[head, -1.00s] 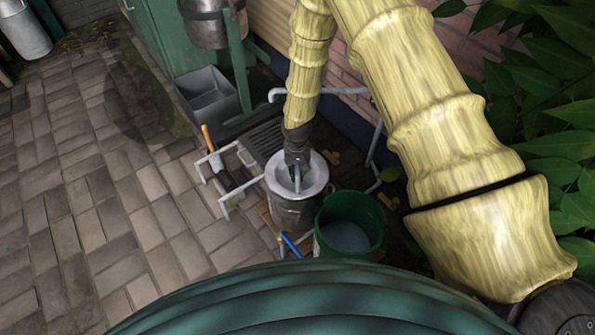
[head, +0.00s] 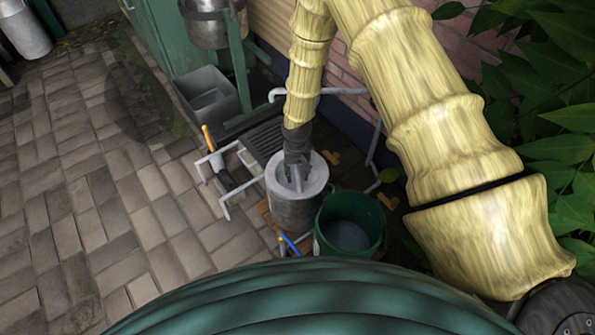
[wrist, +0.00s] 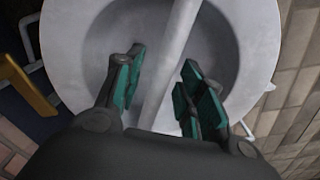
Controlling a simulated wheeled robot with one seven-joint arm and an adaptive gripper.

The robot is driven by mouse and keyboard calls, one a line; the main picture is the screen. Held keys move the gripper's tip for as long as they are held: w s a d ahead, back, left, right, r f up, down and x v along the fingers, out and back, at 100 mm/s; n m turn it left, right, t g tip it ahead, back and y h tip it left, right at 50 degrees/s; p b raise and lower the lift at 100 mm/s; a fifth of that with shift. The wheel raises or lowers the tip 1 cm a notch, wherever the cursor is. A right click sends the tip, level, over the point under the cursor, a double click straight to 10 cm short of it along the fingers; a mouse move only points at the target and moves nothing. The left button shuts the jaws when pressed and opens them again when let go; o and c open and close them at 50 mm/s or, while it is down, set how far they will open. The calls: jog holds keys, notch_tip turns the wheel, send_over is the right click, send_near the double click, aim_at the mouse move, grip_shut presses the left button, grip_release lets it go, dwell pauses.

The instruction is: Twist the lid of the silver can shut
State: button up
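The silver can (head: 294,213) stands upright on the ground below my arm. Its pale grey round lid (head: 318,176) sits on top, with a raised rim and a straight bar across its recessed middle. The lid fills much of the wrist view (wrist: 75,45), and the bar (wrist: 166,75) runs between my fingers. My gripper (wrist: 164,90) points down over the lid, with its green-padded fingers on either side of the bar and gaps visible on both sides. It is open. The fingers also show in the head view (head: 299,181). The lid's seating on the can is hidden.
A green bucket (head: 351,222) stands close at the can's right. A pale pipe frame (head: 228,198) and an orange-handled tool (head: 212,148) lie to its left. A grey bin (head: 208,96) stands behind. Open paving (head: 110,215) lies further left.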

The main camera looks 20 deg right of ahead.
jog(key=shift+r, duration=0.1)
notch_tip(320, 180, up, 12)
dwell(0.8)
